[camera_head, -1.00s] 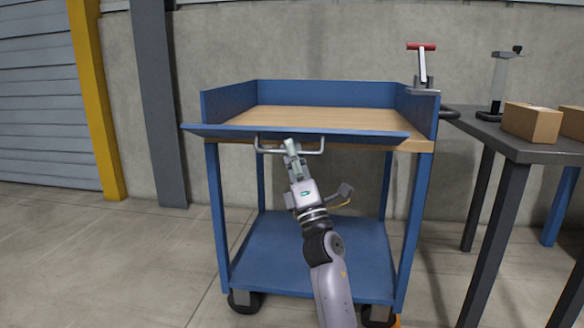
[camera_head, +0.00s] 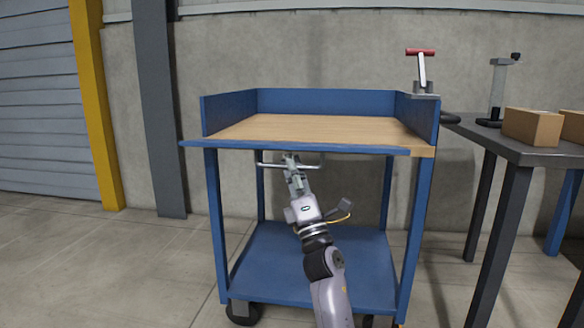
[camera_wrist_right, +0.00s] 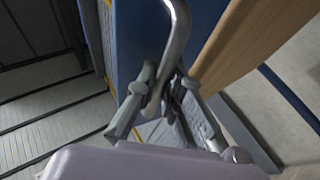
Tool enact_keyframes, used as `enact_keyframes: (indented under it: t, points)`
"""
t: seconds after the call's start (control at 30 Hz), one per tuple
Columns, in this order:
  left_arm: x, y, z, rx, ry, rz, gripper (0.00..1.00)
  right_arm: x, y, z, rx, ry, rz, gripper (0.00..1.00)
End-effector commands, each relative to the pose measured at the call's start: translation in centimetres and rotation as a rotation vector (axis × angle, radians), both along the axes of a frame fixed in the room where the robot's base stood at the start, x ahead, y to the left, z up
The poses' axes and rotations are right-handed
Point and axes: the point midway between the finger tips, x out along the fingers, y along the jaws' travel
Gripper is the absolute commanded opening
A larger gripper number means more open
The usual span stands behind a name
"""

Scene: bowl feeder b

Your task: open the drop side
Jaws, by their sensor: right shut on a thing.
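The drop side (camera_head: 235,146) is the blue front panel of the blue cart (camera_head: 321,101). It shows nearly edge-on, lowered at about the level of the wooden top (camera_head: 310,130). A metal bar handle (camera_head: 268,165) is fixed to it. My right gripper (camera_head: 291,163) is shut on this handle, below the panel's edge. In the right wrist view, the handle (camera_wrist_right: 179,35) runs down between the fingers (camera_wrist_right: 160,98), beside the blue panel (camera_wrist_right: 135,40). My left gripper is not in view.
A red-handled lever (camera_head: 421,65) stands at the cart's right wall. On the right, a dark table (camera_head: 500,143) carries boxes (camera_head: 532,126) and a stand (camera_head: 498,88). The cart top is empty. The floor to the left (camera_head: 100,260) is clear.

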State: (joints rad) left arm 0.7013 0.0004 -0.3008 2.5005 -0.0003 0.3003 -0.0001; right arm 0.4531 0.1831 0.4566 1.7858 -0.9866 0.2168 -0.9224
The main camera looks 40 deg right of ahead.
Motion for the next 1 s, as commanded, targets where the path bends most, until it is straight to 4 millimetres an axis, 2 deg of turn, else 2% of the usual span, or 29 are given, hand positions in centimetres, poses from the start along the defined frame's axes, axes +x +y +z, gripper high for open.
enact_keyframes:
  t: [0.23, 0.27, 0.57, 0.87, 1.0]
  points:
    - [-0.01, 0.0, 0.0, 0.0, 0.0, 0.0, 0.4, -0.02, 0.16, 0.04, -0.001, -0.002, 0.005, 0.0]
    - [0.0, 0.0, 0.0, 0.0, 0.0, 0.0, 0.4, -0.02, 0.16, 0.06, -0.001, -0.002, 0.005, 0.1]
    - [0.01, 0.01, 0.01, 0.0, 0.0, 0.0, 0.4, -0.03, 0.11, 0.1, -0.001, -0.002, 0.002, 0.3]
    - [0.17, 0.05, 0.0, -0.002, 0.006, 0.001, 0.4, -0.07, 0.07, 0.11, -0.002, -0.002, 0.001, 0.3]
    - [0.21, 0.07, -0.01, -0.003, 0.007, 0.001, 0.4, -0.62, 0.25, -0.69, 0.0, -0.001, 0.002, 0.3]
